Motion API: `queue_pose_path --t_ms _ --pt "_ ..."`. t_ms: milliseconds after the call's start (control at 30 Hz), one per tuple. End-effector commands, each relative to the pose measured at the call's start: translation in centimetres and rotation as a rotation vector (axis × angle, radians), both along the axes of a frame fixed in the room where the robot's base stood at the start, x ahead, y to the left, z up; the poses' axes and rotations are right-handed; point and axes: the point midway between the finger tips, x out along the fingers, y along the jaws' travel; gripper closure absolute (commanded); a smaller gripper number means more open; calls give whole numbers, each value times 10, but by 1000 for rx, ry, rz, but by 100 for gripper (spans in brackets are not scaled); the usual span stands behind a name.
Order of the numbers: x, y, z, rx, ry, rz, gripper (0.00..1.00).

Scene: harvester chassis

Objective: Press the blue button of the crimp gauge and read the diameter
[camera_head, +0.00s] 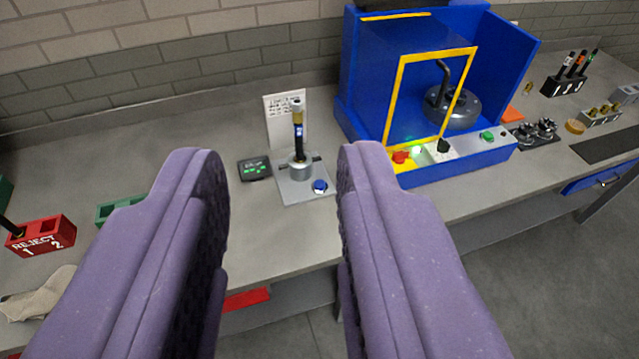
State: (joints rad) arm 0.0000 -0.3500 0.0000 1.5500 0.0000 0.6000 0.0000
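The crimp gauge (298,187) stands on the grey bench, a light plate with a round metal holder. A black hose piece (298,140) with a brass-coloured upper end stands upright in the holder. The blue button (320,186) is at the plate's front right. A dark display (254,168) with small green characters sits to the left; its reading is too small to make out. My gripper (268,165) has two purple fingers wide apart, with nothing between them. The gauge appears beyond the fingertips, and the right fingertip is close beside the button in the picture.
A blue machine (362,95) with a yellow-framed opening stands to the right. A red REJECT block (42,236) and a cloth (38,296) lie at the left. A white card (285,112) stands behind the gauge.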

Motion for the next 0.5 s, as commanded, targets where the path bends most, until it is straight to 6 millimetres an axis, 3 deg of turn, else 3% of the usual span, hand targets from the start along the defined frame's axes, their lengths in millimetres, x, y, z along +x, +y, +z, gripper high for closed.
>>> queue_pose_path --t_ms 33,133,500 --pt "0 0 0 0 0 0 80" --pt "0 0 0 0 0 0 100" --pt "0 0 0 0 0 0 100"
